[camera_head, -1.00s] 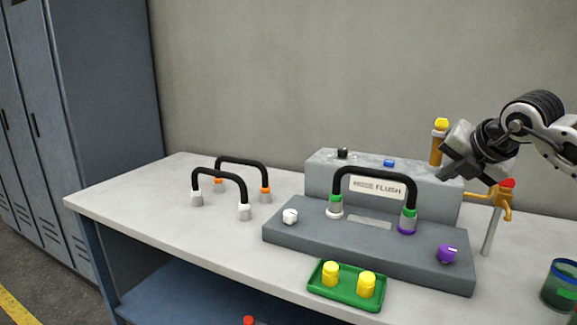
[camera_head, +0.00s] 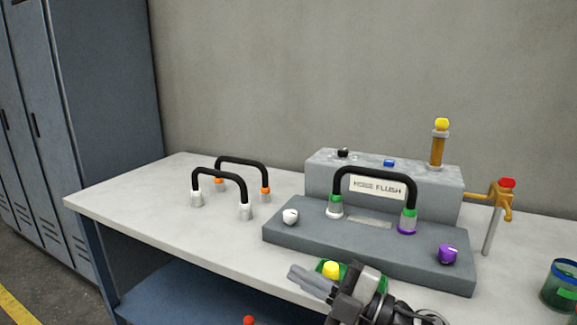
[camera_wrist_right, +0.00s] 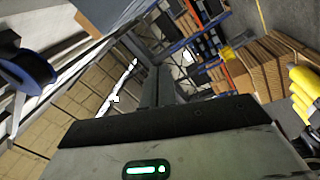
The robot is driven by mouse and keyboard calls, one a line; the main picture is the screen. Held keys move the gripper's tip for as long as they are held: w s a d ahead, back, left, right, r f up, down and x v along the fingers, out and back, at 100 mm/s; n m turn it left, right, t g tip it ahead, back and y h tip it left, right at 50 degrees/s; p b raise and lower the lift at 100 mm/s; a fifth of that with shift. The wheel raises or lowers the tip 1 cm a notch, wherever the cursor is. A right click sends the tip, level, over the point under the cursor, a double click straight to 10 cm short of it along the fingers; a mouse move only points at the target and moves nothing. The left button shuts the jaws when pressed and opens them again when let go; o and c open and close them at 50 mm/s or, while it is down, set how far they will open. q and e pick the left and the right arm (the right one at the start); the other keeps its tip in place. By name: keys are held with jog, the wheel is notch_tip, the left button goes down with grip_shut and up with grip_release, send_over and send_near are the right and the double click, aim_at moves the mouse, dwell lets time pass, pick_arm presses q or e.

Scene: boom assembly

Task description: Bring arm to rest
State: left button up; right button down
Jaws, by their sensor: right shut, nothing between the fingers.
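My right gripper (camera_head: 312,282) is low at the front edge of the table in the head view, its fingers together and pointing left. Nothing shows between the fingers. It hides part of the green tray (camera_head: 350,272) and one of the yellow pegs; the other yellow peg (camera_head: 331,269) shows just above the fingers. In the right wrist view the gripper body (camera_wrist_right: 160,125) fills the lower middle, with shelving behind it. My left gripper is not in view.
A grey console (camera_head: 330,245) carries a black hose (camera_head: 375,172) on two fittings. Two black hoses (camera_head: 220,174) stand at the left. A yellow-topped post (camera_head: 438,150), an orange tap (camera_head: 490,195) and a green container (camera_head: 560,285) are at the right.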

jog(key=s+d+f+m+h, duration=0.4)
jog(key=s+f+m, duration=0.2)
jog(key=f+m, duration=0.1)
jog(key=s+d+f+m+h, duration=0.3)
jog(key=s+f+m+h, duration=0.2)
jog(key=f+m, duration=0.3)
jog(key=s+d+f+m+h, duration=0.4)
jog(key=s+f+m, duration=0.3)
jog(key=f, duration=0.3)
jog(key=shift+s+d+f+t+h, duration=0.3)
jog(key=shift+f+t+h, duration=0.1)
jog(key=shift+h, duration=0.2)
